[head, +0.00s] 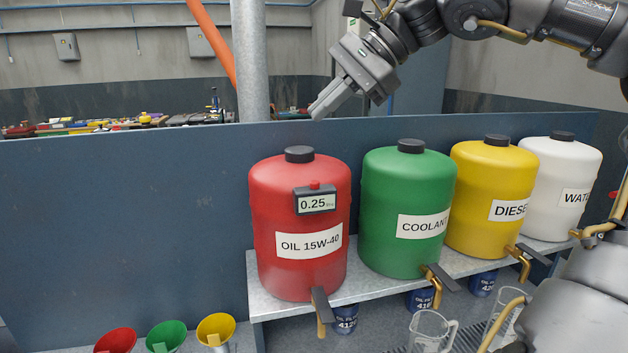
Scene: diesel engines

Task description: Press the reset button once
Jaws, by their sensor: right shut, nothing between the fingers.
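The reset button appears to be the small red button (315,185) on top of a grey display box (316,201) that reads 0.25. The box sits on the front of the red drum (290,272) labelled OIL 15W-40. My right gripper (317,109) is shut and empty. In the picture its fingertips are above the drum's black cap (299,154) and above the button, apart from both. Its arm comes in from the upper right. My left gripper is not in view.
Green (408,250), yellow (488,171) and white (560,171) drums stand right of the red one on a metal shelf (380,290). Taps hang at the drums' fronts. Clear jugs (430,330) stand below. Coloured funnels (166,334) are at lower left. A blue panel (130,225) stands behind.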

